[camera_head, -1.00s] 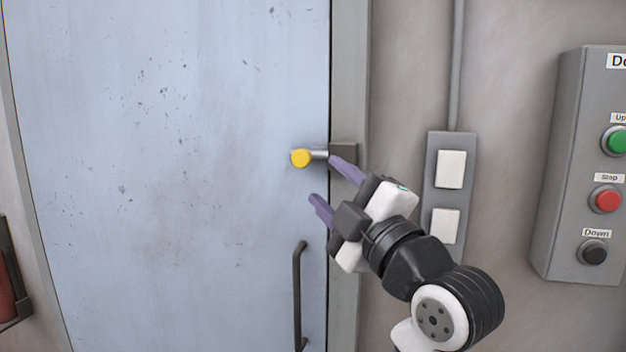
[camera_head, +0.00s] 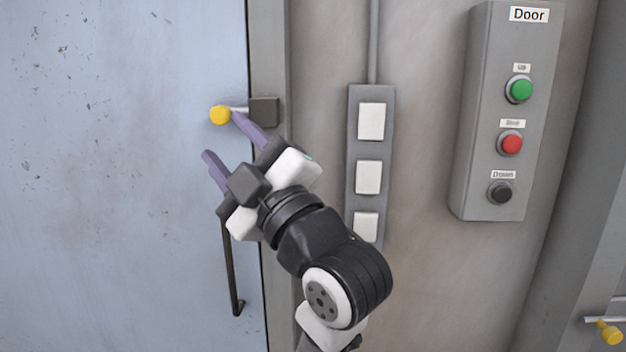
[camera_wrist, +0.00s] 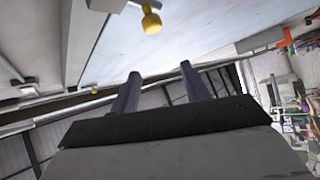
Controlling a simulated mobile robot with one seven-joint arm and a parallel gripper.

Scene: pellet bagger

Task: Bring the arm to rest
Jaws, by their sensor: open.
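My gripper (camera_head: 228,140) is open, with its two purple fingers apart and nothing between them. In the head view it is in front of the right edge of the blue door, its upper finger overlapping the yellow-knobbed latch (camera_head: 220,115) in the picture. In the wrist view my gripper (camera_wrist: 158,85) points up past the door, and the yellow knob (camera_wrist: 151,22) shows beyond the fingertips, apart from them. My arm reaches up from the bottom middle of the head view. Part of the dark door handle is hidden behind my gripper.
The blue door (camera_head: 110,200) fills the left. A switch panel (camera_head: 385,150) with white switches is right of my arm. A grey control box (camera_head: 475,190) labelled Door has green, red and black buttons. Another yellow knob (camera_head: 611,334) is at the lower right.

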